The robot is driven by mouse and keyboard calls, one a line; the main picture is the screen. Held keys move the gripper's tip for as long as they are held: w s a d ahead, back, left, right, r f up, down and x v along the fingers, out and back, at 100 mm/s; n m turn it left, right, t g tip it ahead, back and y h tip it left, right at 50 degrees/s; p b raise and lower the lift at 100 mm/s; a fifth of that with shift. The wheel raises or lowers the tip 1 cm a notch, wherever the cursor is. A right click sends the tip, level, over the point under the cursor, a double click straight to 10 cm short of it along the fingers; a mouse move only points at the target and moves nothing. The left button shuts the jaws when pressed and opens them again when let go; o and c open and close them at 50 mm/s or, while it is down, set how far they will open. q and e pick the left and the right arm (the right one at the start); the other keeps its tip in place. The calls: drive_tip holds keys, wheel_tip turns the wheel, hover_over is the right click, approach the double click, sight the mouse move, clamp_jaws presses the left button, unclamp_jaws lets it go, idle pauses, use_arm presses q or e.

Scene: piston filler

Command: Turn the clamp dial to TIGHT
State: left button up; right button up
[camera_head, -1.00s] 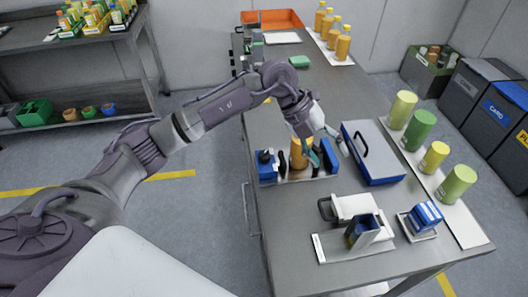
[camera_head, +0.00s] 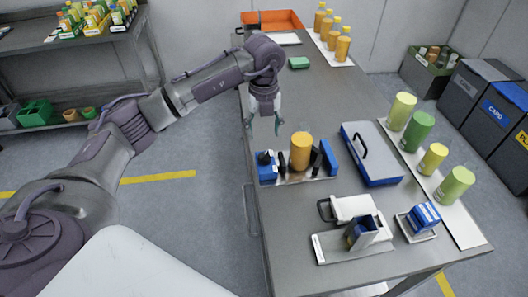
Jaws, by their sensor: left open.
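The clamp fixture has a blue block (camera_head: 267,174) at its left end and another blue block (camera_head: 328,158) at its right end. A small dark knob (camera_head: 265,157), which may be the clamp dial, sits on the left block; its marking is too small to read. An orange cylinder (camera_head: 301,151) stands upright between dark pads in the fixture. I cannot tell how firmly the pads press on it. My left gripper (camera_head: 264,128) is open and empty, pointing down above the table behind and left of the cylinder. My right gripper is not in view.
A blue-and-grey case (camera_head: 371,154) stands right of the fixture. A white-and-blue device (camera_head: 358,232) is in front. Green and yellow cylinders (camera_head: 419,131) line the right edge. Orange bottles (camera_head: 343,44) and an orange tray (camera_head: 272,19) are at the back.

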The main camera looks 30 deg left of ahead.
sight(264, 156)
use_arm(q)
wheel_tip(264, 156, down, 10)
drive_tip(key=shift+r+p, duration=0.1)
drive_tip(key=shift+p, duration=0.85)
drive_tip(key=c, duration=1.1)
drive_tip(key=shift+c, duration=0.2)
